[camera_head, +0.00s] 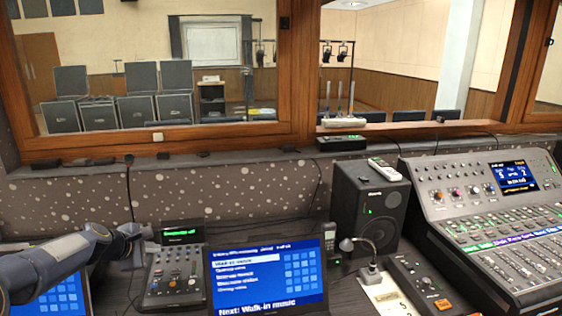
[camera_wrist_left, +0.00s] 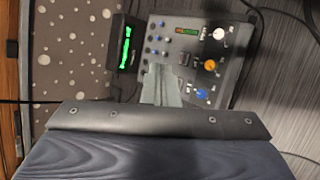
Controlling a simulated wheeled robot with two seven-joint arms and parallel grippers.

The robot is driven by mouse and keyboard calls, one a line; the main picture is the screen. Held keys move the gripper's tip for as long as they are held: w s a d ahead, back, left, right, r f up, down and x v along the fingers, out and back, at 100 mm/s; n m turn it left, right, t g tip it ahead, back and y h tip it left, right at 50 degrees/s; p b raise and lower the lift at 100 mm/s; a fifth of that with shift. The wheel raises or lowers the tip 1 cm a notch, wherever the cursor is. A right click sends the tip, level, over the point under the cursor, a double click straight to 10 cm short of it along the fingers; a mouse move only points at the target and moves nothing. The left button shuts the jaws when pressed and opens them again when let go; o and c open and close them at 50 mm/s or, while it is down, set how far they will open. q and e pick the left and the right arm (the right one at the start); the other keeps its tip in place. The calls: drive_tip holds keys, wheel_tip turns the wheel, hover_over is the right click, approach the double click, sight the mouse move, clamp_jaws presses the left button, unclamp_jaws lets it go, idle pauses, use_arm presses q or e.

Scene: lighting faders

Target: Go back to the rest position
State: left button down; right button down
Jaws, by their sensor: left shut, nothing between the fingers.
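My left arm comes in from the left in the head view, and its gripper (camera_head: 149,246) is over the upper left part of the small fader console (camera_head: 173,283). In the left wrist view the shut, empty fingers (camera_wrist_left: 161,84) overlap the same console (camera_wrist_left: 215,45), covering part of its face. Its small knobs and its white, orange and blue knobs show beside the fingers. I cannot tell whether the fingertips touch the console. My right gripper is not in view.
A small box with a green display (camera_head: 182,233) stands behind the console. A laptop (camera_head: 266,275) is right of it. Farther right are a black speaker (camera_head: 370,208), a gooseneck lamp (camera_head: 369,262) and a large mixing desk (camera_head: 490,215). A window wall rises behind the desk.

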use_arm(q)
drive_tip(key=s+d+r+m+g, duration=0.1)
drive_tip(key=s+d+r+m, duration=0.25)
drive_tip(key=s, duration=0.35)
drive_tip(key=s+d+r+m+h+p, duration=0.15)
drive_tip(key=s+d+m, duration=0.25)
drive_tip(key=s, duration=0.4)
drive_tip(key=s+d+r+m+g, duration=0.1)
drive_tip(key=s+d+r+m, duration=0.25)
drive_tip(key=s, duration=0.35)
drive_tip(key=s+d+f+m+g, duration=0.1)
drive_tip(key=s+d+f+m, duration=0.1)
drive_tip(key=s, duration=0.7)
drive_tip(key=s+d+f+m+g, duration=0.1)
drive_tip(key=s+d+f+m, duration=0.2)
drive_tip(key=s+m, duration=0.3)
drive_tip(key=s+d, duration=0.1)
drive_tip(key=s, duration=0.2)
drive_tip(key=shift+d+f+p, duration=0.25)
drive_tip(key=shift+f+p, duration=0.05)
